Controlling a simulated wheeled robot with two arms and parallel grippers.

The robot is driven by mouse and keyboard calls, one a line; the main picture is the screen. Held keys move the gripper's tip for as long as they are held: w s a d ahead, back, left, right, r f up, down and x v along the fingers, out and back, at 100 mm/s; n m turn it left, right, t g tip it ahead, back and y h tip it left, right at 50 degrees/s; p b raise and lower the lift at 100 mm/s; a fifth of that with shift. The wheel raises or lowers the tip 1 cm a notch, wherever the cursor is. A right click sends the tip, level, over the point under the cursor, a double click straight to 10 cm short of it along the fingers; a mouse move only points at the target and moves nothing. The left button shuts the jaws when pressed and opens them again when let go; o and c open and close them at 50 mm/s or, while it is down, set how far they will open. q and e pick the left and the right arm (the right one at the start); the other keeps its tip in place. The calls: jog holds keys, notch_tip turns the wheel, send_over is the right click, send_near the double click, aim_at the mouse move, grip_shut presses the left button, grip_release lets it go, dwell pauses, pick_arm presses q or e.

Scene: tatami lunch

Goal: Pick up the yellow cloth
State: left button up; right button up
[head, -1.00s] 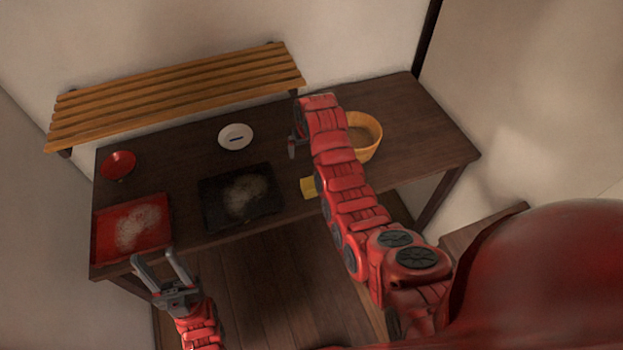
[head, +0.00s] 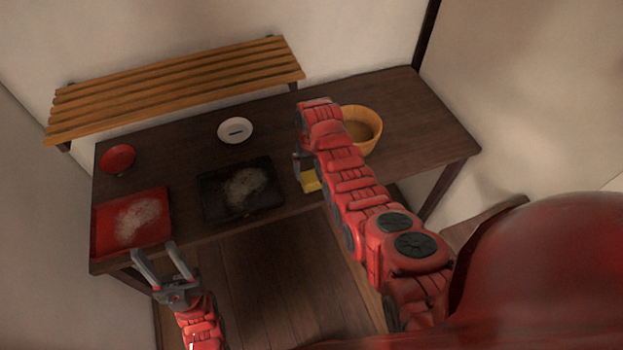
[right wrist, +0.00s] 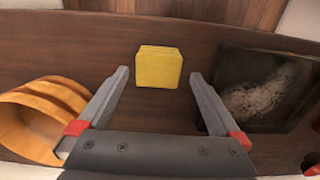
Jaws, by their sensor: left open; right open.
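The yellow cloth (head: 310,182) lies folded near the front edge of the table, partly hidden by my right arm in the head view. In the right wrist view the cloth (right wrist: 159,67) is a small block lying just beyond and between the open fingertips. My right gripper (right wrist: 158,75) is open and empty, above the table; in the head view its fingers (head: 303,168) show right beside the cloth. My left gripper (head: 163,258) is open and empty in front of the table's left front edge.
A wooden tub (head: 369,132) stands right of the cloth. A black tray (head: 212,208) with stained middle lies to its left, with a red tray (head: 104,241) further left. A white dish (head: 235,138) and red bowl (head: 117,157) stand behind. A slatted shelf (head: 180,90) is at the wall.

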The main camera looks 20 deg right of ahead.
aim_at(313, 179)
jog(key=shift+f, duration=0.4)
jog(key=shift+s+f+p, duration=0.1)
jog(key=shift+f+p, duration=0.4)
jog(key=shift+p, duration=0.1)
notch_tip(313, 179, down, 2)
jog(key=shift+s+d, duration=0.1)
jog(key=shift+f+b, duration=0.85)
jog(key=shift+f, duration=0.3)
jog(key=shift+r, duration=0.1)
jog(key=c, duration=1.2)
